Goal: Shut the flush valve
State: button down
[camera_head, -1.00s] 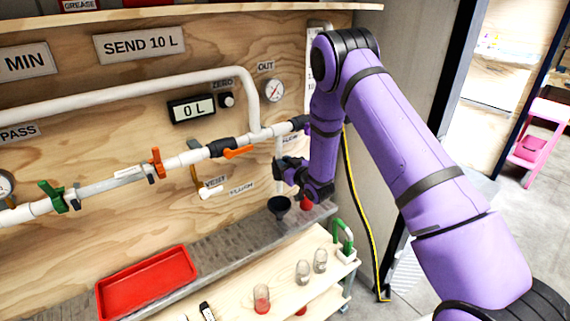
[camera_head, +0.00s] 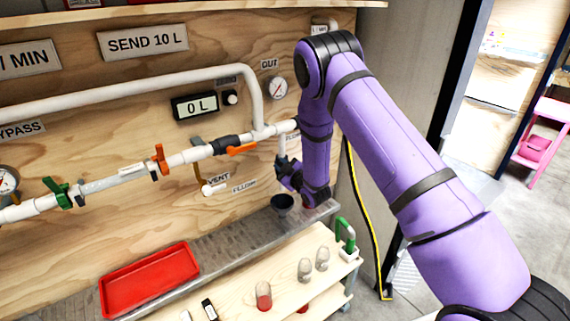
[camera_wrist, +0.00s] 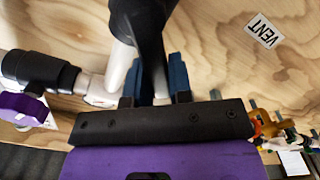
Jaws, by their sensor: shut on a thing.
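My gripper (camera_head: 284,166) is beside the white downpipe below the main pipe, at the right end of the plywood wall. In the wrist view, its two blue fingers (camera_wrist: 160,78) are closed around a dark bar (camera_wrist: 150,38), which looks like the flush valve's handle. A white pipe (camera_wrist: 119,62) runs just left of the fingers. The arm and fingers hide most of the valve, so its exact turn cannot be told. A FLUSH label (camera_head: 244,186) is on the wall left of my gripper.
A dark funnel (camera_head: 282,202) stands under my gripper on the metal ledge. Orange (camera_head: 241,150) and green (camera_head: 57,190) valve handles sit along the pipe to the left. A red tray (camera_head: 150,281) and a wooden cart top (camera_head: 235,283) with small jars are below. The display (camera_head: 195,106) reads 0 L.

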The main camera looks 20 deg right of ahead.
jog(key=shift+s+a+f+n, duration=0.15)
jog(key=shift+a+f+n, duration=0.4)
jog(key=shift+n, duration=1.1)
jog(key=shift+s+a+f+n, duration=0.15)
jog(key=shift+f+n, duration=0.8)
jog(key=shift+n, duration=0.75)
jog(key=shift+s+a+f+n, duration=0.25)
jog(key=shift+f+n, duration=0.5)
jog(key=shift+n, duration=0.9)
jog(key=shift+w+f, duration=0.1)
jog(key=c, duration=1)
grip_release()
jog(key=v, duration=1)
jog(key=shift+s+d, duration=0.15)
jog(key=shift+s, duration=0.2)
